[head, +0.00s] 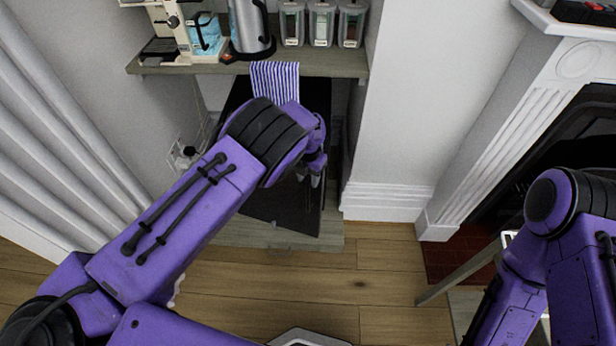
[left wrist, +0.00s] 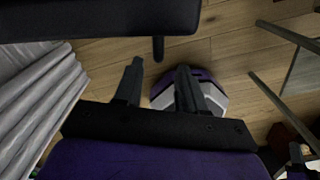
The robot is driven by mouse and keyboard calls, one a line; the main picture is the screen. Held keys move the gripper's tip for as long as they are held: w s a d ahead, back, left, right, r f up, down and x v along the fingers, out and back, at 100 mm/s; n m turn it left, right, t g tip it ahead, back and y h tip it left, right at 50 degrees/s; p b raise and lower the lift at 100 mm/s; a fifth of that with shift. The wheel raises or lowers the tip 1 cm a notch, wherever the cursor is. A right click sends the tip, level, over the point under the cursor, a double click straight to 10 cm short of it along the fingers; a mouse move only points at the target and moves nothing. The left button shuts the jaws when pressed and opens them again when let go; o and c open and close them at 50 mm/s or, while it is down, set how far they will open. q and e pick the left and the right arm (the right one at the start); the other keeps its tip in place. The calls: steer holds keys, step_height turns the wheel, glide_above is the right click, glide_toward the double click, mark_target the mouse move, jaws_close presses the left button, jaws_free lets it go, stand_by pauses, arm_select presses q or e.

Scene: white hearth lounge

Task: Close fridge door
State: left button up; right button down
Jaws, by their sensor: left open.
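The fridge is the dark unit under the wooden shelf. Its black door (head: 288,207) shows below my left arm, with its lower edge slanting above the floor. The door looks ajar, but my arm hides much of it and I cannot tell the exact angle. My left gripper (head: 309,179) is open and empty, fingers pointing down in front of the door's right part. In the left wrist view the two fingers (left wrist: 159,68) stand apart, and a dark panel, probably the door, lies just beyond at the top. My right arm is at the right; its gripper is out of view.
The shelf (head: 341,63) holds a coffee machine (head: 171,30), a kettle (head: 249,27) and several canisters (head: 322,23). A striped towel (head: 275,80) hangs from it. A white curtain (head: 55,130) is left, a fireplace (head: 520,110) right.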

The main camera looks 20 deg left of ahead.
arm_select(q)
step_height(320, 180, up, 4)
steer(key=shift+f+p, duration=0.25)
steer(key=shift+p, duration=0.7)
steer(key=shift+f, duration=0.1)
arm_select(e)
step_height(320, 180, up, 4)
steer(key=shift+f, duration=0.25)
